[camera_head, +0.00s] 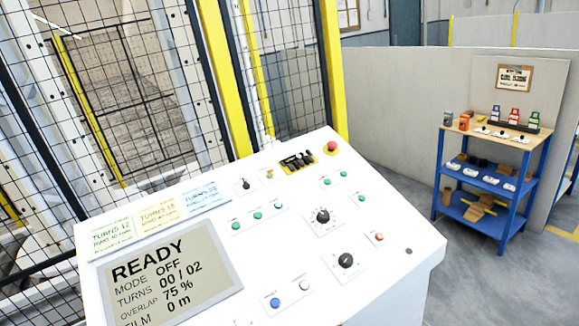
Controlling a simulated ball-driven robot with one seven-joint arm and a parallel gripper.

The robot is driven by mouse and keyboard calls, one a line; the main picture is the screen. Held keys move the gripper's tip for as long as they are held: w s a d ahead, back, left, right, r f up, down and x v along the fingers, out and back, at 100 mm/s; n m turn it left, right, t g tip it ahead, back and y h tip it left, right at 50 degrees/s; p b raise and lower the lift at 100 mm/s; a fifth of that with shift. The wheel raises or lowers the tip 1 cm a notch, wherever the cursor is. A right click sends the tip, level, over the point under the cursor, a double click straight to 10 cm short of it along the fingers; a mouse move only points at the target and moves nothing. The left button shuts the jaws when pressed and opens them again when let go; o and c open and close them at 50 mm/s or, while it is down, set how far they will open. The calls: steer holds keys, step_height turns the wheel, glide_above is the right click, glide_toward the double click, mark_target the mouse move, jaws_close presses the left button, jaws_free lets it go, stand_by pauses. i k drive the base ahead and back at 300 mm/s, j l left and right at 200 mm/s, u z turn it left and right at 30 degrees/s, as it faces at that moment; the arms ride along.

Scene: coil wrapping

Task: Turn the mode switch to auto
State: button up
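A white slanted control panel (300,160) fills the lower middle of the view. Its screen (170,280) reads READY, MODE OFF, TURNS 00 / 02, OVERLAP 75 %, FILM 0 m. Two large black rotary knobs sit right of centre: an upper knob (322,215) and a lower knob (346,260). A smaller black switch (246,184) sits near the panel's upper edge. The small labels are too blurred to tell which of these is the mode switch. My gripper is not in view.
The panel also carries several green buttons (257,215), a blue button (275,302) and a red mushroom button (332,146). Yellow-framed mesh fencing (215,80) stands behind. A blue shelf cart (490,180) stands at right. Grey floor (480,270) lies open between panel and cart.

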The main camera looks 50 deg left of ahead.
mark_target(246, 186)
steer(key=i+u, duration=0.15)
steer(key=i, duration=0.35)
steer(key=i+l+u, duration=0.15)
steer(key=i, duration=0.3)
steer(key=i+j+u, duration=0.15)
steer(key=u, duration=0.35)
steer(key=i+u, duration=0.7)
steer(key=u, duration=0.25)
